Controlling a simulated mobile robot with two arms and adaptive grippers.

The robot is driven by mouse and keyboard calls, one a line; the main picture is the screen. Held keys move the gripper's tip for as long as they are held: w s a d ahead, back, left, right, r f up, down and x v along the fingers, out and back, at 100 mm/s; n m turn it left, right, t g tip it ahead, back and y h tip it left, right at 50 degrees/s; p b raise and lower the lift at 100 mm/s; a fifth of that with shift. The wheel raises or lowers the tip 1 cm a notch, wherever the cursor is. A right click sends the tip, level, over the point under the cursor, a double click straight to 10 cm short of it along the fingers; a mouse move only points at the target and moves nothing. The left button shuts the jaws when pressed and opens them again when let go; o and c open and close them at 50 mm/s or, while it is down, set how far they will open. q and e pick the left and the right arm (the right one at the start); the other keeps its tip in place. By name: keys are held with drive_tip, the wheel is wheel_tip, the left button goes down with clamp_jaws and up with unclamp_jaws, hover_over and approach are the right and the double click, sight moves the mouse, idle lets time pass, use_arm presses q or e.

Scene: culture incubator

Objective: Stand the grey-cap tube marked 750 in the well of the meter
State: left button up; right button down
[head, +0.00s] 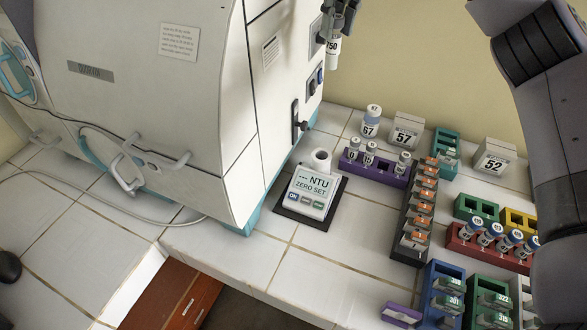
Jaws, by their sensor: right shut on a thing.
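The tube marked 750 (333,50) hangs upright near the top edge of the head view, with its white label facing me. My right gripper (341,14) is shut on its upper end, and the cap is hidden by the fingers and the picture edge. The meter (312,190), marked NTU and ZERO SET, sits on a dark mat on the tiled bench. Its round white well (320,159) is at its back and looks empty. In the picture the tube is above the well, clearly apart from it. My left gripper is out of view.
The large white incubator (150,100) stands close left of the meter. A purple rack (376,174) with several tubes and a dark rack (409,222) are to its right. A tube marked 67 (371,121) and blocks marked 57 (405,131) and 52 (493,158) stand behind.

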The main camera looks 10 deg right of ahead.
sight(332, 57)
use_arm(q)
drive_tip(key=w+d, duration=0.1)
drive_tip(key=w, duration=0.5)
use_arm(e)
drive_tip(key=f, duration=0.7)
drive_tip(key=shift+w+d+f, duration=0.1)
drive_tip(key=shift+w+f, duration=0.2)
drive_tip(key=shift+w, duration=0.05)
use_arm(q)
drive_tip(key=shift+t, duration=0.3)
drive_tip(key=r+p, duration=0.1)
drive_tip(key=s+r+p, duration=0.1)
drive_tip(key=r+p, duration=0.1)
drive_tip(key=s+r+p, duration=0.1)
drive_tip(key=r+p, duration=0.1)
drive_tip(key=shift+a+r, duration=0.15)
use_arm(e)
wheel_tip(332, 57, down, 20)
drive_tip(key=shift+f, duration=0.25)
drive_tip(key=shift+s+f, duration=0.1)
drive_tip(key=shift+f+b, duration=0.55)
drive_tip(key=shift+b, duration=0.1)
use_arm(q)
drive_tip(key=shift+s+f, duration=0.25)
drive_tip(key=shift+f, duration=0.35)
use_arm(e)
drive_tip(key=c, duration=1.4)
unclamp_jaws()
drive_tip(key=shift+o, duration=0.2)
drive_tip(key=shift+r, duration=0.1)
